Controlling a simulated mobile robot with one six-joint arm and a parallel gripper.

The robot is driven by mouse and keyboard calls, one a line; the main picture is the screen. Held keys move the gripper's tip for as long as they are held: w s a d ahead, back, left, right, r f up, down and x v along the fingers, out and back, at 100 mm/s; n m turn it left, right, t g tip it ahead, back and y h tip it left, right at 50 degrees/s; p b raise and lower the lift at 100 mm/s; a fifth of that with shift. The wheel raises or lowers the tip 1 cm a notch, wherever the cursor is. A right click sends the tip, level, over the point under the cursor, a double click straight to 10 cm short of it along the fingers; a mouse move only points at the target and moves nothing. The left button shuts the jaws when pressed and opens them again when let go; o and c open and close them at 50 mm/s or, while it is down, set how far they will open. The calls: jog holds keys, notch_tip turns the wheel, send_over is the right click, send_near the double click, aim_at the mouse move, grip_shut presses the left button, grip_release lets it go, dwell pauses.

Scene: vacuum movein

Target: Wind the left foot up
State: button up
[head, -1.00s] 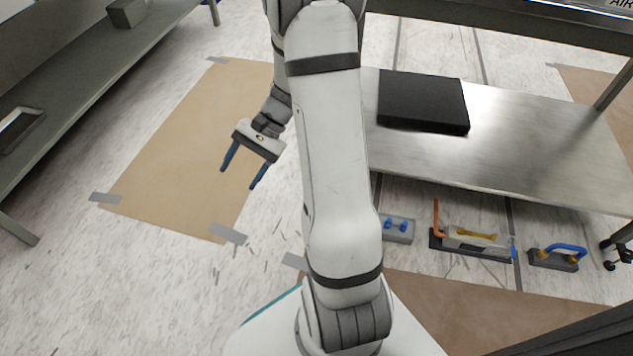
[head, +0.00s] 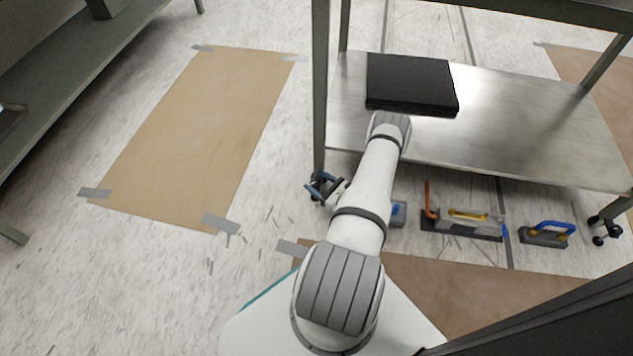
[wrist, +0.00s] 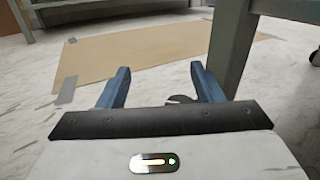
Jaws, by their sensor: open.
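The left leg (head: 320,90) of the steel table runs down to the floor, and its foot is mostly hidden behind my gripper. My gripper (head: 318,184) is low, right at the base of that leg, with blue fingers apart. In the wrist view my gripper (wrist: 160,68) is open, and the leg (wrist: 231,45) rises just beyond the right finger. A small dark part (wrist: 181,99) shows between the fingers, near the right one; I cannot tell whether it is the foot. Nothing is clearly gripped.
A black box (head: 411,84) lies on the table's lower shelf (head: 500,120). Grey tools (head: 462,224) and a blue-handled block (head: 548,234) stand on the floor in front. The right foot (head: 604,232) has black wheels. Brown sheet (head: 190,140) lies flat at left; floor there is clear.

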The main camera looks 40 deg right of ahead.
aim_at(319, 185)
jog(key=s+f+m+h, duration=0.1)
jog(key=s+d+f+m+h, duration=0.1)
jog(key=f, duration=0.1)
jog(key=s+f+m+h, duration=0.1)
jog(key=f, duration=0.1)
jog(key=shift+s+d+f+h, duration=0.2)
jog(key=shift+s+d+h, duration=0.15)
jog(key=shift+s+h, duration=0.05)
jog(key=shift+w+f, duration=0.1)
jog(key=shift+f, duration=0.1)
jog(key=w+b, duration=0.2)
jog(key=w, duration=0.4)
jog(key=shift+w+r+b, duration=0.1)
jog(key=shift+w+b, duration=0.3)
jog(key=shift+w, duration=0.25)
jog(key=shift+c, duration=0.6)
jog(key=c, duration=0.7)
jog(key=shift+d, duration=0.2)
jog(key=shift+c, duration=0.6)
jog(key=shift+a, duration=0.1)
